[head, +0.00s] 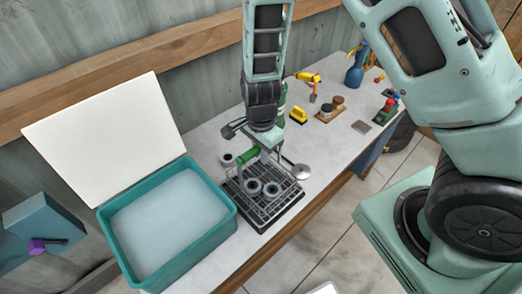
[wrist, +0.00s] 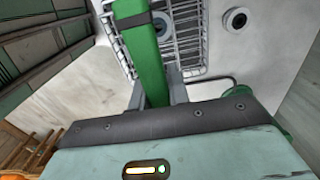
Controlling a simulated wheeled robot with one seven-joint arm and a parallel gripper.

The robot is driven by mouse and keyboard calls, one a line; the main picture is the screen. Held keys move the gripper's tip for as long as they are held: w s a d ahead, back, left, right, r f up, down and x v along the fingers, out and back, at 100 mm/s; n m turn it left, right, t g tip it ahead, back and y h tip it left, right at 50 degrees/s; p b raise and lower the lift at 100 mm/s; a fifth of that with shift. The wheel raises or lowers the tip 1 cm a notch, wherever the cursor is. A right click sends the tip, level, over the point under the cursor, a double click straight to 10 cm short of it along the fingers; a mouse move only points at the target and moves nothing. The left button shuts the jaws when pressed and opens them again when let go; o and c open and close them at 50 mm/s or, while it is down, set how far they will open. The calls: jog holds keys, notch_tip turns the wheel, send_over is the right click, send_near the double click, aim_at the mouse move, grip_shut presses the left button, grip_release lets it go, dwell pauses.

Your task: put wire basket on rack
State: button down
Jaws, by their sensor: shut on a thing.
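My gripper (head: 264,149) is shut on the green handle (head: 247,157) of the wire basket (head: 242,186). In the wrist view the green handle (wrist: 149,50) runs between the two fingers (wrist: 157,92), with the basket's pale mesh (wrist: 187,42) beyond it. Two round grey parts (head: 271,190) show at the basket. The dark slatted rack (head: 268,216) lies on the bench directly beneath the basket. I cannot tell whether the basket touches the rack or hangs just above it.
A teal tub (head: 228,226) of pale liquid, its white lid (head: 105,135) raised, stands left of the rack. A small ring-shaped part (head: 227,158) and a metal disc (head: 301,171) lie near the rack. Tools, including a yellow-and-orange one (head: 309,77), occupy the bench's far end (head: 338,75).

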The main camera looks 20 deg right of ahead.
jog(key=shift+f, duration=0.15)
jog(key=c, duration=1.3)
grip_release()
